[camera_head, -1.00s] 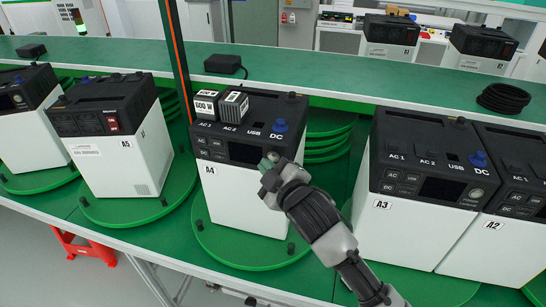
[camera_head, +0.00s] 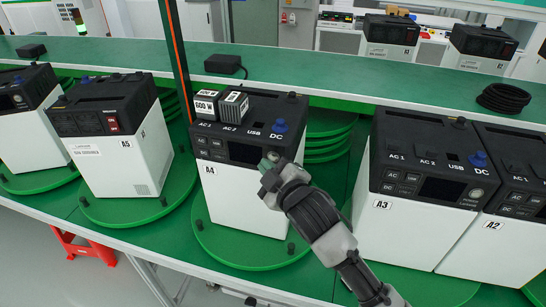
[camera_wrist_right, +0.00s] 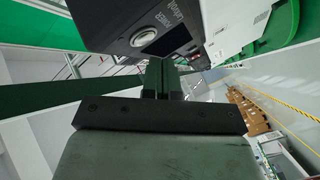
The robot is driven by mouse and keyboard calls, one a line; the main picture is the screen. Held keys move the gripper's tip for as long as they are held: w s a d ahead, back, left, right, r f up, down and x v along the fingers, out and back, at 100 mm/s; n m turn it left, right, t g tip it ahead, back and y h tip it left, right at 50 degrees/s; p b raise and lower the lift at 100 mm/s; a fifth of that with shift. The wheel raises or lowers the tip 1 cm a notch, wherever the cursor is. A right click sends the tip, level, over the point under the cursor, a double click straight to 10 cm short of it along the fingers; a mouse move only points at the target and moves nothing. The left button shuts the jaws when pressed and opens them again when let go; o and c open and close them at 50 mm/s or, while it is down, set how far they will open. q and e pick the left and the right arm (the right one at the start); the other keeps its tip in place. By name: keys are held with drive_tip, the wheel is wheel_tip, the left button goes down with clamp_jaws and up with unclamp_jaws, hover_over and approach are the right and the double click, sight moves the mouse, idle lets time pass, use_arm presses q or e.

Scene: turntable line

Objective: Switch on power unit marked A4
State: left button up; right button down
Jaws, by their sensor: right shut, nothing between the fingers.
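The power unit marked A4 (camera_head: 243,160) stands upright on a round green turntable (camera_head: 240,255). It has a black top part and a white lower body. My right gripper (camera_head: 268,165) is shut and empty at the right end of its front panel, by the display, and covers that corner. In the right wrist view the shut fingers (camera_wrist_right: 161,75) point at the black panel (camera_wrist_right: 160,30); a round silver button (camera_wrist_right: 125,50) shows up and left of the tips. Whether the tips touch the panel I cannot tell. My left gripper is not in view.
Unit A3 (camera_head: 415,225) stands close to the right of my right arm, with A2 (camera_head: 510,240) beyond it. Unit A5 (camera_head: 120,155) is to the left. Two small adapter blocks (camera_head: 220,105) sit on A4's top. A green shelf (camera_head: 290,75) runs behind.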

drive_tip(key=shift+w, duration=0.1)
idle(0.4)
drive_tip(key=shift+w+d, duration=0.1)
drive_tip(key=shift+w, duration=0.2)
drive_tip(key=shift+w+d+p, duration=0.15)
drive_tip(key=shift+w+p, duration=0.2)
idle(0.6)
idle(0.3)
drive_tip(key=shift+s+a+p, duration=0.25)
drive_tip(key=shift+s+p, duration=0.1)
drive_tip(key=shift+s, duration=0.4)
drive_tip(key=shift+s, duration=0.1)
drive_tip(key=s, duration=0.1)
drive_tip(key=s+a+p, duration=0.1)
drive_tip(key=s, duration=0.2)
drive_tip(key=shift+s+a+p, duration=0.25)
drive_tip(key=shift+a+p, duration=0.05)
